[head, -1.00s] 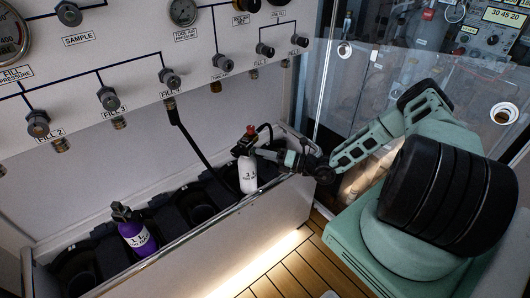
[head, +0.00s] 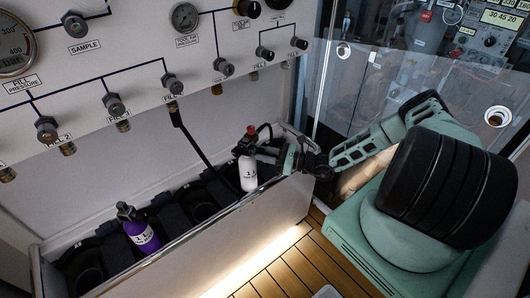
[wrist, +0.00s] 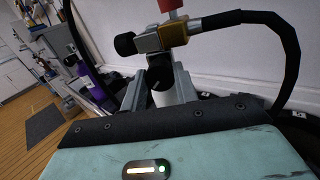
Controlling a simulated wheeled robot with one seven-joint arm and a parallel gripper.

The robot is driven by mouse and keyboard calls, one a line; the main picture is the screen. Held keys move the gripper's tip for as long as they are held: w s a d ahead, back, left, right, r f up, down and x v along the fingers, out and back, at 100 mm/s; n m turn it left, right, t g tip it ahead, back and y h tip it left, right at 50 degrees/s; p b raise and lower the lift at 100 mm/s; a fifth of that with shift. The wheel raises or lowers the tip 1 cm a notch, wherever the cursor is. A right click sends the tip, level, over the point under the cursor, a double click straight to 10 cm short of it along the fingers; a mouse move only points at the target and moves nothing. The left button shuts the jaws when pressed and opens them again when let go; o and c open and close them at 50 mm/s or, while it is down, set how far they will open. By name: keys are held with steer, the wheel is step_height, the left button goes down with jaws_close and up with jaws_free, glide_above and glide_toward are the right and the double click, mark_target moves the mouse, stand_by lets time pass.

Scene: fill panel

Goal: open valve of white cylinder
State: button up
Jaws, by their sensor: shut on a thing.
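The white cylinder (head: 248,175) stands upright in the trough below the fill panel. Its valve (head: 246,146) has a red top (head: 251,130) and a black hose. In the wrist view, the brass valve body (wrist: 162,38) shows with a black knob (wrist: 125,44) on its left side and part of the red top (wrist: 170,6) above. My gripper (head: 264,154) reaches in from the right, at the neck just below the valve. In the wrist view its fingers (wrist: 160,88) stand on both sides of the upper cylinder and are shut on it. The exact contact is partly hidden.
A purple cylinder (head: 141,234) stands farther left in the trough (head: 215,223), among dark holders. The fill panel (head: 130,70), with knobs and gauges, overhangs behind. A black hose (head: 196,145) hangs down left of the white cylinder. Wooden floor (head: 300,265) lies in front.

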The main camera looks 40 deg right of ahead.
steer(key=n+p, duration=0.1)
steer(key=n, duration=0.4)
steer(key=shift+n+p, duration=0.3)
steer(key=shift+p, duration=0.05)
steer(key=n+p, duration=0.1)
steer(key=n, duration=0.4)
steer(key=shift+g, duration=0.3)
steer(key=shift+n, duration=0.3)
steer(key=o, duration=1)
steer(key=shift+c, duration=0.2)
steer(key=b+v, duration=0.3)
steer(key=v, duration=1.4)
steer(key=shift+s+d, duration=0.2)
steer(key=shift+a+r, duration=0.1)
